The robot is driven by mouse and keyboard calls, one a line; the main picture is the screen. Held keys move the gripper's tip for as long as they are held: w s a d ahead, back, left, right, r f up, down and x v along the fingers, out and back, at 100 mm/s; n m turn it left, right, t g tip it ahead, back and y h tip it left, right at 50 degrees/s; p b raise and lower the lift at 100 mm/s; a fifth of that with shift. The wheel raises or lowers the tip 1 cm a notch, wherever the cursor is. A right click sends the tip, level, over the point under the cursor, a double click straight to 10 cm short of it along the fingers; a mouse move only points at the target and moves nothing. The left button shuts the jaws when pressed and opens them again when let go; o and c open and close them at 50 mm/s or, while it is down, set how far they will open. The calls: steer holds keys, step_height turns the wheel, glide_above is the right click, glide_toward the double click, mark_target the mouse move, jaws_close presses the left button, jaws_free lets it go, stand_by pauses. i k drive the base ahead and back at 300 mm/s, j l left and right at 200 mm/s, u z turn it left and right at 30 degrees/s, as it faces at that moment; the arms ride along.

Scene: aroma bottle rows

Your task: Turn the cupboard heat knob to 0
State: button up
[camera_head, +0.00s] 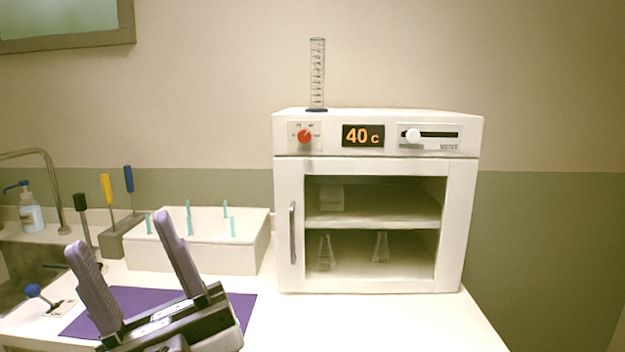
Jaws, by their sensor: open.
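The white cupboard (459,230) stands on the right part of the counter, its glass-fronted door closed. Its red heat knob (304,137) is at the left of the top panel, with small marks around it that are too small to read. The display (363,136) beside it reads "40 c". My gripper (120,230) is at the lower left, its two purple-grey fingers spread wide and empty. It is over the purple mat, well to the left of and below the knob, touching nothing that I can see.
A vent slider (413,136) is at the panel's right. A graduated cylinder (317,75) stands on the cupboard. A white box with teal pegs (215,258), a tool holder (122,236) and a purple mat (240,306) are left. The counter before the cupboard is clear.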

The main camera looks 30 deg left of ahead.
mark_target(303, 135)
steer(key=j+z, duration=0.3)
steer(key=j, duration=0.35)
steer(key=j+z, duration=0.3)
steer(key=j, duration=0.35)
